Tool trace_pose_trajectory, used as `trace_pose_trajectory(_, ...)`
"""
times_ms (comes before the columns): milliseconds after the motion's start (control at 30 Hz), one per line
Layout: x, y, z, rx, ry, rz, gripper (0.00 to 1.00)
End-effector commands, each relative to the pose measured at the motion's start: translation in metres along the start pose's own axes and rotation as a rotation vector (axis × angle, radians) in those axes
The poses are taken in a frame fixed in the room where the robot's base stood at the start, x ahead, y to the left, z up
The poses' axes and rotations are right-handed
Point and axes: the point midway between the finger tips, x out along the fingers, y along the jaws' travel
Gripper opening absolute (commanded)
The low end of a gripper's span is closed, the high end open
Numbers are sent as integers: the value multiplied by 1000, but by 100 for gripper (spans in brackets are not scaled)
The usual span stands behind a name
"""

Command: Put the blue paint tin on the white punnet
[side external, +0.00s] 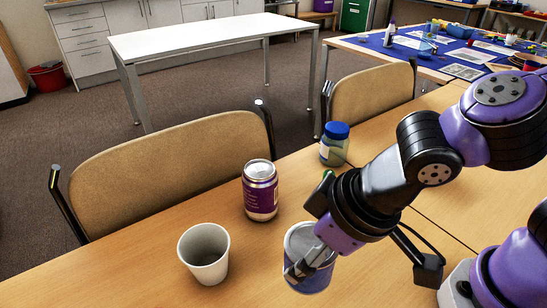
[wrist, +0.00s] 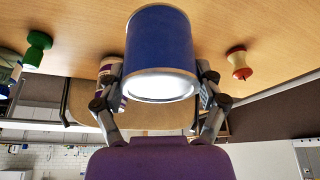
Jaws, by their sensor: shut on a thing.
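The blue paint tin (side external: 318,283) is between the fingers of my gripper (side external: 306,262) at the front of the table in the side view. Its round metal rim faces up there. In the wrist view the tin (wrist: 160,45) fills the middle, with a finger of my gripper (wrist: 158,92) against each side. I cannot tell whether its base touches the table. I make out no white punnet in either view. A white cup (side external: 204,256), open and upright, stands left of the tin.
A purple can (side external: 260,192) stands behind the cup and tin. A blue-lidded jar (side external: 334,146) stands farther back. The wrist view shows a green peg-shaped piece (wrist: 38,50) and an apple core (wrist: 239,63). Chairs (side external: 170,165) line the table's far edge.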

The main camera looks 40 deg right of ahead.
Motion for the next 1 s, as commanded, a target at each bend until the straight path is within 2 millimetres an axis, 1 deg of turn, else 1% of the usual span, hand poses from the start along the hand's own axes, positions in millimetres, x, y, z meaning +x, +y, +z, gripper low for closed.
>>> trace_pose_trajectory(33, -9, 0, -4, 1, 6, -4, 22)
trace_pose_trajectory(167, -23, 8, -15, 36, 5, 15, 22)
trace_pose_trajectory(267, -27, 31, -27, 126, 5, 58, 22)
trace_pose_trajectory(367, -29, 70, -41, 279, 6, 128, 22)
trace_pose_trajectory(400, -31, 90, -46, 356, 7, 164, 22)
trace_pose_trajectory(467, -34, 123, -51, 482, 7, 219, 22)
trace_pose_trajectory(500, -38, 146, -53, 568, 8, 256, 22)
trace_pose_trajectory(567, -45, 181, -51, 700, 7, 313, 22)
trace_pose_trajectory(600, -50, 203, -48, 788, 6, 349, 22)
trace_pose_trajectory(700, -65, 253, -35, 994, 6, 431, 22)
trace_pose_trajectory(800, -79, 290, -18, 1162, 5, 496, 22)
trace_pose_trajectory(833, -83, 298, -14, 1203, 6, 511, 22)
trace_pose_trajectory(900, -91, 314, -4, 1282, 6, 539, 22)
trace_pose_trajectory(1000, -98, 327, 6, 1353, 7, 565, 22)
